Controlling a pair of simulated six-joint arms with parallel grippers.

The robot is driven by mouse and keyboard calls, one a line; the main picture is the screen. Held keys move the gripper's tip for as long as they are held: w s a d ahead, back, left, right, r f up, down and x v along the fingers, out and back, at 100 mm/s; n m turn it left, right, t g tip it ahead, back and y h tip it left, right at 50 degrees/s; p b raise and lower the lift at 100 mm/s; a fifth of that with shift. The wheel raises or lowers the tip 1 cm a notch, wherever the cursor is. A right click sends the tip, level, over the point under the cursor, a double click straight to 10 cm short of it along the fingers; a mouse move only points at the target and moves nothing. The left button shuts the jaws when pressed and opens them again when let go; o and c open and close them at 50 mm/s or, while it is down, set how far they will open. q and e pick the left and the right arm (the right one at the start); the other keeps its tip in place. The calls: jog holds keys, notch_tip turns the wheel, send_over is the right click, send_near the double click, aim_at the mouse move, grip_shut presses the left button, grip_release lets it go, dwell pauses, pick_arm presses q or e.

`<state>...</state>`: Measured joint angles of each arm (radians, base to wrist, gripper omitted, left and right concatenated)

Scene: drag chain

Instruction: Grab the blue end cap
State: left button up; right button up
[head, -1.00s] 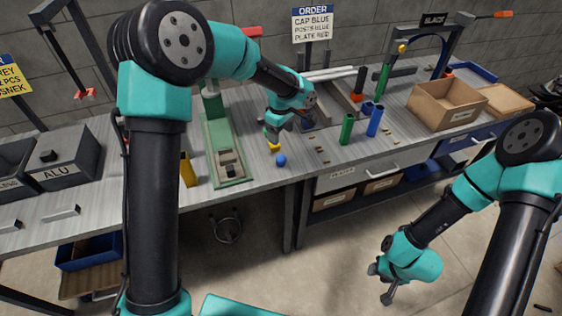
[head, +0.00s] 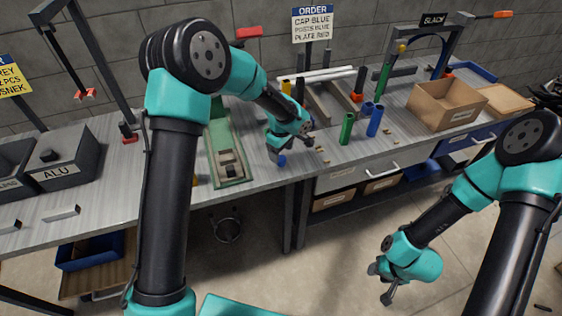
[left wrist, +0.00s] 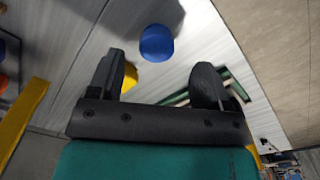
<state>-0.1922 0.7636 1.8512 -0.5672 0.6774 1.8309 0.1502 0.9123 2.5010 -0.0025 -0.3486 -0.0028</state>
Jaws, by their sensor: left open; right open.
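The blue end cap (head: 282,160) is on the bench near its front edge, partly covered by my left gripper (head: 277,153) in the head view. In the left wrist view the round blue end cap (left wrist: 157,42) lies just beyond and between the spread fingertips of my left gripper (left wrist: 160,68). That gripper is open, with nothing between its fingers. A yellow cap (left wrist: 130,77) lies beside the left finger, partly hidden by it. My right gripper (head: 380,284) is open and empty, low in front of the bench.
A green fixture (head: 228,152) stands left of my left gripper. A green tube (head: 347,128) and blue tubes (head: 375,120) stand upright to the right. A cardboard box (head: 445,103) is further right. The order sign (head: 312,24) reads cap blue, posts blue, plate red.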

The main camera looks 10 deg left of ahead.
aim_at(281, 158)
pick_arm(q)
jog(key=f, duration=0.5)
jog(key=shift+w+a, duration=0.15)
jog(key=shift+w, duration=0.05)
jog(key=c, duration=1)
jog(key=shift+r, duration=0.15)
jog(key=shift+r, duration=1.4)
jog(key=shift+s+r, duration=0.1)
jog(key=shift+r, duration=0.25)
jog(key=s+d, duration=0.1)
jog(key=s, duration=0.4)
jog(key=s+d+r, duration=0.1)
jog(key=s, duration=0.4)
jog(key=s+d, duration=0.2)
jog(key=s, duration=0.3)
jog(key=shift+s+d+r, duration=0.1)
jog(key=shift+s+r, duration=0.05)
